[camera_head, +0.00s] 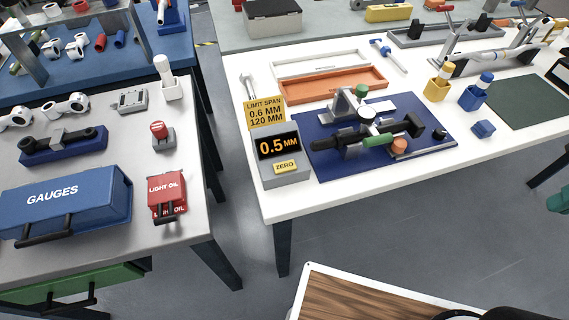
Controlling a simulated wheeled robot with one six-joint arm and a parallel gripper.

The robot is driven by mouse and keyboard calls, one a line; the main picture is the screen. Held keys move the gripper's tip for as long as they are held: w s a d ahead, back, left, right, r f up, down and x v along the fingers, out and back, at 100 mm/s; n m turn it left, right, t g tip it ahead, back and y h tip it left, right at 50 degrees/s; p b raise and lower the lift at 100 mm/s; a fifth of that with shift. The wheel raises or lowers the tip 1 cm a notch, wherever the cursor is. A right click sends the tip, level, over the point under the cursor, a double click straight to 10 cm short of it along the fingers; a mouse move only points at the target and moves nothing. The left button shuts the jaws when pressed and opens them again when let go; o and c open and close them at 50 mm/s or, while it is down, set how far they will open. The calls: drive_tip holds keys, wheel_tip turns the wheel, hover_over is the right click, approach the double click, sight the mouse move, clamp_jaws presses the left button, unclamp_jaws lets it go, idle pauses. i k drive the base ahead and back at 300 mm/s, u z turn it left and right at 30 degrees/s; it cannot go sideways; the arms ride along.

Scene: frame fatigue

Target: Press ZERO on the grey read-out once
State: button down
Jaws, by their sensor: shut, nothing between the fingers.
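The grey read-out (279,172) stands at the front left corner of the white table. Its dark screen (278,146) shows 0.5 MM in orange. The yellow ZERO button (285,167) is on its sloped lower front, facing the camera, with nothing in front of it. A yellow sign (266,112) behind the screen reads LIMIT SPAN 0.6 MM 120 MM. My gripper is not in view.
Right of the read-out, a blue mat (330,166) holds a dark fixture with a green part (377,140). Orange (330,85) and white trays lie behind. A grey table (200,215) stands left, across a floor gap. Floor in front of the white table is partly clear.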

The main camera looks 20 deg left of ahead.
sight(289, 165)
drive_tip(key=u, duration=1.1)
drive_tip(key=k, duration=0.25)
drive_tip(key=z, duration=0.5)
